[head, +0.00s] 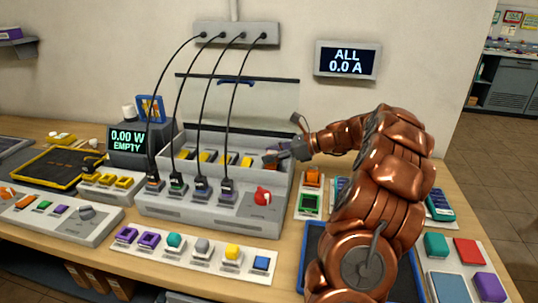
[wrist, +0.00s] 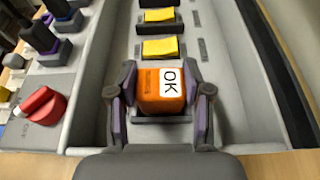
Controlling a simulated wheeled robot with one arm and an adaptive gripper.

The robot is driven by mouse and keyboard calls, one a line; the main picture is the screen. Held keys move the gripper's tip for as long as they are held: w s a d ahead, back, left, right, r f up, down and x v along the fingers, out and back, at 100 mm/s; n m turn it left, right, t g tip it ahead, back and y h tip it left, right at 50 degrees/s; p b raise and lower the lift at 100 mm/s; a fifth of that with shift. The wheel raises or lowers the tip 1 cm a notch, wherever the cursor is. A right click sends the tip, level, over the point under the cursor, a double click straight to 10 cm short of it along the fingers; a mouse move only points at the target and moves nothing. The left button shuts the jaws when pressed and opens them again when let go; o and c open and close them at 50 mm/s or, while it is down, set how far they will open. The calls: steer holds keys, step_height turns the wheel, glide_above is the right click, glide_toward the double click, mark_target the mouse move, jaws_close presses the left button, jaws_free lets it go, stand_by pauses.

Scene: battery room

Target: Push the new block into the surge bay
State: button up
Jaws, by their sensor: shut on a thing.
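My gripper (head: 285,153) is at the right end of the grey battery housing (head: 165,212). It is shut on an orange block (wrist: 160,90) with a white "OK" label; only a bit of the block shows in the head view (head: 269,158). In the wrist view the gripper (wrist: 161,105) has one finger on each side of the block. The block is at the last bay of the row, over a dark slot edge (wrist: 162,119). I cannot tell how deep it sits. Yellow blocks (wrist: 160,48) sit in the bays beyond it.
A red knob (head: 262,196) and several cable plugs (head: 201,187) stand along the housing's front. Black cables hang from a wall box (head: 236,33). A wall display (head: 347,62) reads "ALL 0.0 A"; another display (head: 128,139) reads "0.00 W EMPTY". A blue tray (head: 316,240) lies right of the housing.

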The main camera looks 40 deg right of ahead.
steer(key=shift+f, duration=0.25)
steer(key=o, duration=0.9)
steer(key=shift+p+v, duration=1.15)
steer(key=shift+v, duration=0.75)
steer(key=shift+p+v, duration=1.85)
steer(key=shift+v, duration=1.75)
steer(key=shift+w+a+r, duration=0.1)
steer(key=shift+a, duration=0.05)
